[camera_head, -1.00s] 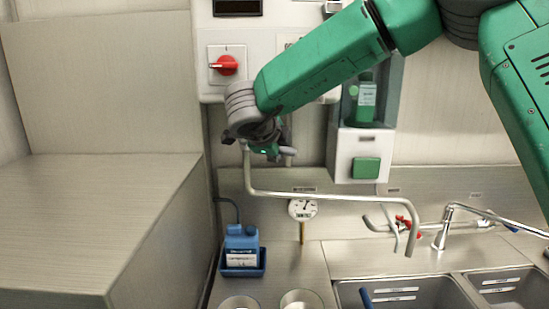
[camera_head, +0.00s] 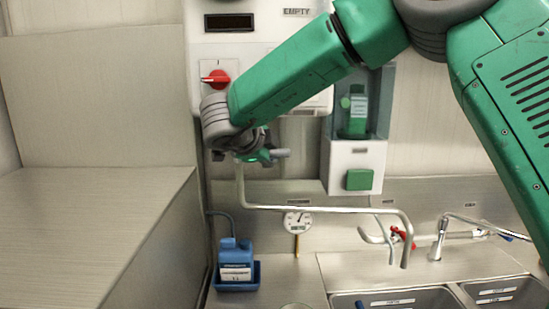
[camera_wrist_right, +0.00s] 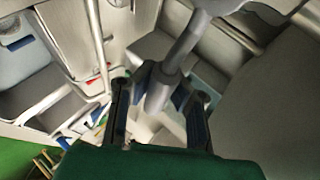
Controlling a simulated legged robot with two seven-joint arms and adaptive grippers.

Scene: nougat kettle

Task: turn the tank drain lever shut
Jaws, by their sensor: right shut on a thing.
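My right gripper (camera_head: 264,157) is high at the wall, just below the control panel and above the bent metal drain pipe (camera_head: 320,208). A grey rod end, which looks like the drain lever (camera_head: 282,153), sticks out to the right beside the fingers. In the right wrist view, the gripper (camera_wrist_right: 160,105) has its two dark fingers on either side of the thick grey lever (camera_wrist_right: 158,88) and is shut on it. The lever's pivot and angle are mostly hidden behind the gripper in the head view. My left gripper is not in view.
A red knob (camera_head: 216,78) sits on the panel just above my wrist. A dispenser with a green bottle (camera_head: 356,116) is close on the right. Below are a blue canister (camera_head: 236,258), a dial gauge (camera_head: 297,222), a tap (camera_head: 437,240) and sinks (camera_head: 395,300). A bare counter (camera_head: 80,230) fills the left.

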